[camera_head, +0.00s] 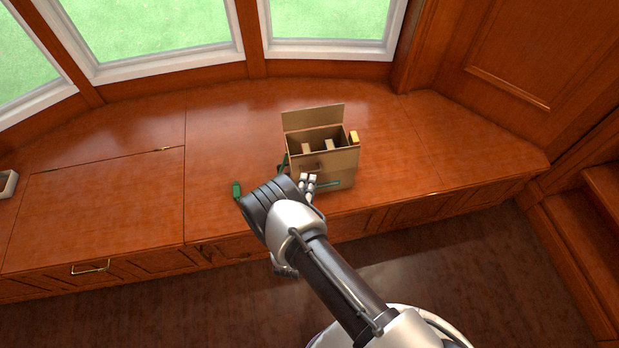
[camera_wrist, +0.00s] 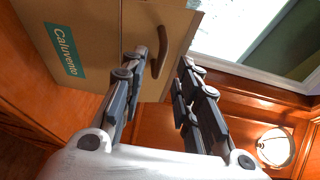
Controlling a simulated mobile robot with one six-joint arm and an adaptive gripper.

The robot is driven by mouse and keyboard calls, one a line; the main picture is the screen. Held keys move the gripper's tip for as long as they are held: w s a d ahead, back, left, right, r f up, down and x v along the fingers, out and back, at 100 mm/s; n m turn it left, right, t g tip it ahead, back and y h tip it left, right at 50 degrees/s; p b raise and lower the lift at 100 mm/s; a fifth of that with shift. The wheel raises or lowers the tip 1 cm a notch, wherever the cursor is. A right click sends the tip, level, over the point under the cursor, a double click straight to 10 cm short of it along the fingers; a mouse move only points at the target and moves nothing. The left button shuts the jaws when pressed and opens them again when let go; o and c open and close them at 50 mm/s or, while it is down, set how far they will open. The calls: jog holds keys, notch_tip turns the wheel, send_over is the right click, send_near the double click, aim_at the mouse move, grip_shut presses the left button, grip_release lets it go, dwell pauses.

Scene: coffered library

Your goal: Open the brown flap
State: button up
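A brown cardboard box (camera_head: 346,182) stands on the wooden bench, with its top open. One flap (camera_head: 313,118) stands upright at its back. A front panel with a brown handle (camera_head: 311,166) seems to be another flap, hanging down over the box's front. My gripper (camera_head: 308,182) is at the box's front, just below the handle. In the wrist view its fingers (camera_wrist: 168,62) are apart, with the handle between them; contact cannot be told.
Pale upright pieces (camera_head: 329,145) show inside the box. A small green object (camera_head: 237,189) lies to the left. Windows (camera_head: 330,20) stand behind; the bench right of the box is clear.

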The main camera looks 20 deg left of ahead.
jog(key=shift+w+a+b, duration=0.15)
jog(key=shift+w, duration=0.8)
jog(key=shift+w+a+b, duration=0.15)
jog(key=shift+w, duration=0.8)
jog(key=shift+c, duration=0.4)
grip_shut()
